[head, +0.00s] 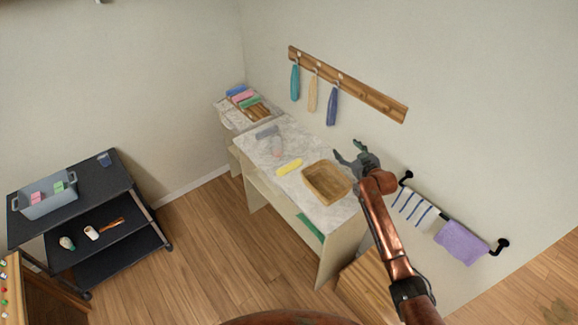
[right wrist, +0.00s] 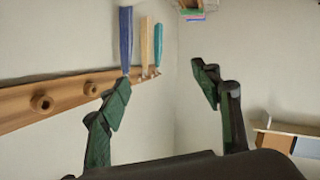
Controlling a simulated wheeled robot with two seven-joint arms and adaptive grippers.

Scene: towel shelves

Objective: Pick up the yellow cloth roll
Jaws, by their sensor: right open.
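The yellow cloth roll (head: 289,167) lies on the marbled top of a table (head: 253,151) in the head view, left of a wooden basket. My right gripper (head: 346,153) is open and empty above the back right of the table, beyond and to the right of the roll. Its open fingers also show in the right wrist view (right wrist: 160,100), with nothing between them. The roll is not visible in the right wrist view. My left gripper is not in view.
The wooden basket (head: 327,182) stands between the roll and my right arm. A hook rail (head: 370,96) with hanging cloths and a towel bar (head: 408,187) are on the wall. A black cart (head: 120,180) stands left.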

